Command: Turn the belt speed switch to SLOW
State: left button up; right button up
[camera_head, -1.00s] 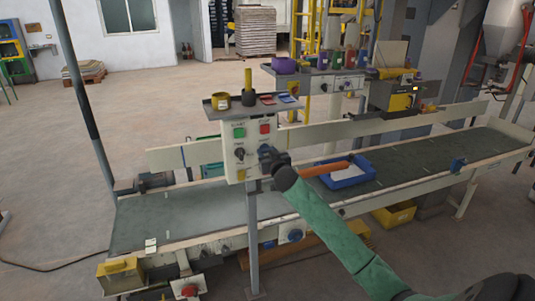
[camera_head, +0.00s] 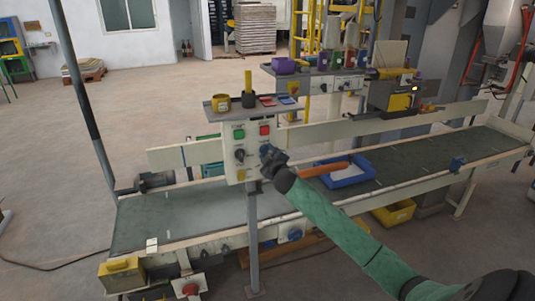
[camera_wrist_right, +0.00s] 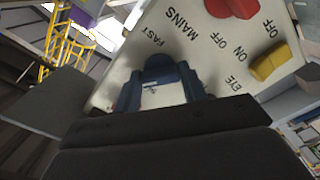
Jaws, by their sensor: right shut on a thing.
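The belt speed switch is a blue knob (camera_head: 265,149) on the right of the pale control panel (camera_head: 251,176). It also shows in the right wrist view (camera_wrist_right: 160,70), beside the printed word FAST. My right gripper (camera_head: 272,157) reaches the panel from the lower right. In the right wrist view its fingers (camera_wrist_right: 160,95) are shut on the blue knob. The SLOW mark and the knob's exact pointing direction are hidden or too small to tell. My left gripper is not in view.
The panel also carries a green button (camera_head: 239,133), a red button (camera_head: 264,130) and a dark knob (camera_head: 239,154). In the wrist view, a yellow knob (camera_wrist_right: 270,62) sits close by. A shelf with cups tops the panel. The conveyor belt (camera_head: 180,220) bears a blue tray (camera_head: 350,180).

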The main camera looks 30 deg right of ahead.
pick_arm(q)
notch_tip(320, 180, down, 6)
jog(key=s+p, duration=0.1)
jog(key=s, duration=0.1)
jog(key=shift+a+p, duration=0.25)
jog(key=shift+p, duration=0.05)
pick_arm(e)
jog(key=shift+f+n, duration=0.1)
jog(key=shift+n, duration=3.7)
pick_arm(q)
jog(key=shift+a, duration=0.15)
pick_arm(e)
jog(key=o, duration=1)
jog(key=shift+c, duration=0.2)
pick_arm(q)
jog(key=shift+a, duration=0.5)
pick_arm(e)
jog(key=shift+s, duration=0.1)
